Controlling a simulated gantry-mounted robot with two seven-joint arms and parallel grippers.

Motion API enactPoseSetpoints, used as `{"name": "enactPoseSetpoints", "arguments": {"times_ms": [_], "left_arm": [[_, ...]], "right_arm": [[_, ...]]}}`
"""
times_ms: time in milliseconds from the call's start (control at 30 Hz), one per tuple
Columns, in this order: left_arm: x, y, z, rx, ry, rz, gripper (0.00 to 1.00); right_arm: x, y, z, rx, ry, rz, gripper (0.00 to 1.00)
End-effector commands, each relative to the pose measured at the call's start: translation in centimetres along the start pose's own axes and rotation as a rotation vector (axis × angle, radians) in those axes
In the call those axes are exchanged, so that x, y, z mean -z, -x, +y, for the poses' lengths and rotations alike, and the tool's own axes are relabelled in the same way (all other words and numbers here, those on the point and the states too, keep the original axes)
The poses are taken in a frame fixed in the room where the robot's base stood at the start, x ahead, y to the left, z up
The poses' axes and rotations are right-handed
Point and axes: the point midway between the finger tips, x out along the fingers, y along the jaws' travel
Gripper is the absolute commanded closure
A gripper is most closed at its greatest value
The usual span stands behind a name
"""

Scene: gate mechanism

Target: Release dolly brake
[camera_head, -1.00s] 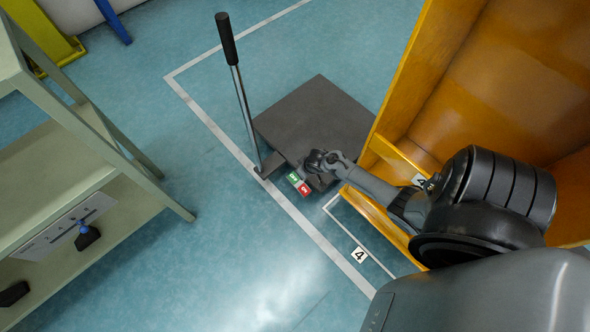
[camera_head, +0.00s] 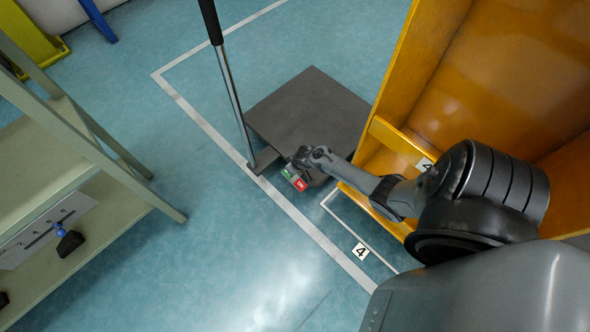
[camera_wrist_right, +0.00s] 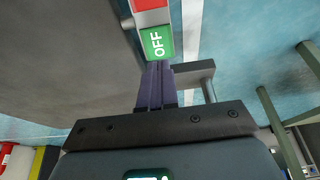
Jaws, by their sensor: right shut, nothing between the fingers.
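The dolly is a flat dark grey platform (camera_head: 310,112) on the floor with a tall upright handle (camera_head: 228,85) at its left. At its near edge is the brake, with a green OFF part (camera_head: 288,174) and a red ON part (camera_head: 300,185). My right gripper (camera_head: 299,163) is shut and empty, right by the green part. In the right wrist view its closed fingertips (camera_wrist_right: 157,66) meet the edge of the green OFF part (camera_wrist_right: 157,43), with the red part (camera_wrist_right: 150,4) beyond. I cannot tell whether they touch. My left gripper is not in view.
An orange frame (camera_head: 400,75) stands close on the right, beside my right arm. A pale shelf rack (camera_head: 95,165) with a slider panel stands at the left. White floor lines (camera_head: 205,122) and a number 4 marker (camera_head: 360,252) surround the dolly. The floor in front is clear.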

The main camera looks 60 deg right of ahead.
Motion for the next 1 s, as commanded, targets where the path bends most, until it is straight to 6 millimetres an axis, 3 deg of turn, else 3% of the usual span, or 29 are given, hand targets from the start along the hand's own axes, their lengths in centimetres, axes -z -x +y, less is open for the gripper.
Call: {"name": "enactPoseSetpoints", "arguments": {"times_ms": [33, 100, 400, 1000], "left_arm": [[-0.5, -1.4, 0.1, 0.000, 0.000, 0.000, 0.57], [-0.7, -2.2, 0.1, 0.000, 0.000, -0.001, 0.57], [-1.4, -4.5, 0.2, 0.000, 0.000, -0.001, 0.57], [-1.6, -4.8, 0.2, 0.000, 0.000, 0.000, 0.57]], "right_arm": [[-0.1, -1.5, 0.0, 0.000, 0.000, 0.002, 1.00], [-0.2, -2.5, 0.0, 0.000, 0.001, 0.001, 1.00], [-0.6, -4.9, 0.0, 0.000, 0.001, 0.001, 1.00], [-0.6, -5.3, 0.1, -0.001, -0.001, -0.001, 1.00]]}}
